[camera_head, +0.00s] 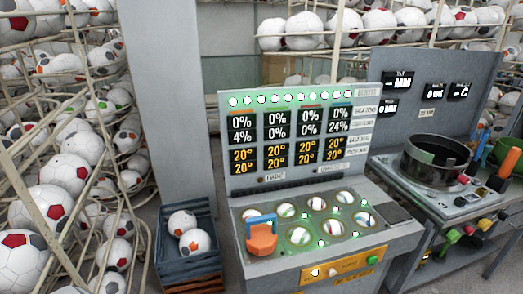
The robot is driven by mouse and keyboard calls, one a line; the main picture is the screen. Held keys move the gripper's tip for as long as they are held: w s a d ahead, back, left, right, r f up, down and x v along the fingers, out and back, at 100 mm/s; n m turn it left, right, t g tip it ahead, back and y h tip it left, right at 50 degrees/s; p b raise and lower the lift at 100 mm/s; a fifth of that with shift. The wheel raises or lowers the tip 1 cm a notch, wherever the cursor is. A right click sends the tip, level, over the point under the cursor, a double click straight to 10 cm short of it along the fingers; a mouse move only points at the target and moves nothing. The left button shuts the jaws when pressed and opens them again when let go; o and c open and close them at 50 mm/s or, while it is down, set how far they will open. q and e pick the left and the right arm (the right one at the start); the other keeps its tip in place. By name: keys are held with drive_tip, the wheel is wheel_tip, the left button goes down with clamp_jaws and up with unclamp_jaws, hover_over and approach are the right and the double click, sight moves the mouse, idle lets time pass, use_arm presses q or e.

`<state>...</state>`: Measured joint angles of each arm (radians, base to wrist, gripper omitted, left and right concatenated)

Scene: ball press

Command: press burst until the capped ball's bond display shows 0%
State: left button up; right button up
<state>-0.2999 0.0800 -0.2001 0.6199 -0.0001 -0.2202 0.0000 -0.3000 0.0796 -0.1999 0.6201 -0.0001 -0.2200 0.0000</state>
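A grey press console (318,262) stands in the middle with two rows of white balls set in its sloped top. An orange cap with a blue handle (262,237) sits over the front-left place, and hides whatever is under it. The display panel (290,140) shows 0% across its top row and 4%, 0%, 0%, 24% in the row below. Two rows of yellow 20° readings sit under these. I cannot tell which reading belongs to the capped place. An orange strip (345,266) on the console front carries small buttons; its labels are too small to read. Neither gripper shows.
A green button (372,260) is at the strip's right end. A blue crate (187,262) with two footballs stands left of the console. A second bench at right holds a black round basin (436,158) and several coloured knobs. Racks of footballs (62,200) fill the left side.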

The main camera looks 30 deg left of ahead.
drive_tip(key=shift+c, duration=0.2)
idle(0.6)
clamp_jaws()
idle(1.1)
